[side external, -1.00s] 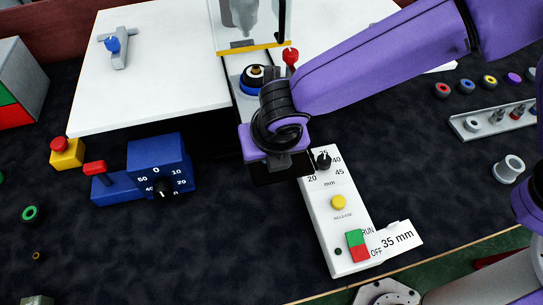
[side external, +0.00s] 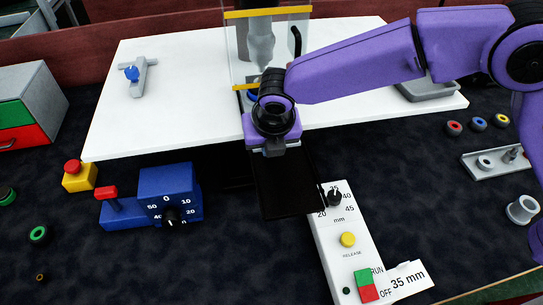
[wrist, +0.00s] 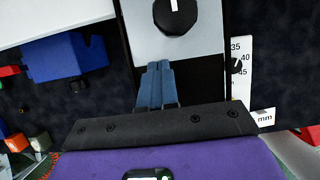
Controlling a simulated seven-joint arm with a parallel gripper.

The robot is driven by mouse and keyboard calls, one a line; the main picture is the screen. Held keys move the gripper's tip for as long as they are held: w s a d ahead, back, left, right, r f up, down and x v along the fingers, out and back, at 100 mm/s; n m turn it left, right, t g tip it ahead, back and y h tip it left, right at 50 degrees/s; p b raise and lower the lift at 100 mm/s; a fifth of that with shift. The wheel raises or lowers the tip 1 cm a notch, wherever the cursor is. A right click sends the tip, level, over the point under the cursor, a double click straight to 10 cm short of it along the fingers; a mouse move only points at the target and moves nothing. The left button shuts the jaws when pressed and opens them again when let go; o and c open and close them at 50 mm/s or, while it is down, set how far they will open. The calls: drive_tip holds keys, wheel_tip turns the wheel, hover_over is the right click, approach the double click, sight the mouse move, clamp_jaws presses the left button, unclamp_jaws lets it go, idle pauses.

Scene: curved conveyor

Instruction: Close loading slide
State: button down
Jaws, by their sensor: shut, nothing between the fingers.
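My gripper (side external: 274,148) is shut and points down near the front edge of the white table, in line with the clear guarded station (side external: 262,50). A flat black plate (side external: 287,190) extends from under my gripper toward the camera. In the wrist view, my closed blue-grey fingertips (wrist: 158,66) are at the front edge of a light grey plate (wrist: 205,75). I cannot tell whether they touch it. A round black part with a white mark (wrist: 178,14) sits on that plate. In the side view, my gripper and wrist hide most of the slide; a bit of blue fixture (side external: 250,97) shows behind.
A white control panel (side external: 345,240) with knob and buttons stands right of the black plate. A blue dial box (side external: 170,195) and yellow emergency stop (side external: 79,178) are at left. White table (side external: 180,90) lies on both sides. Small rings and a grey rack (side external: 490,163) are at right.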

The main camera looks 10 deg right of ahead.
idle(0.4)
drive_tip(key=s, duration=0.2)
drive_tip(key=s+r, duration=0.1)
drive_tip(key=s, duration=0.1)
drive_tip(key=shift+s+a, duration=0.1)
drive_tip(key=shift+s, duration=0.05)
drive_tip(key=v, duration=0.9)
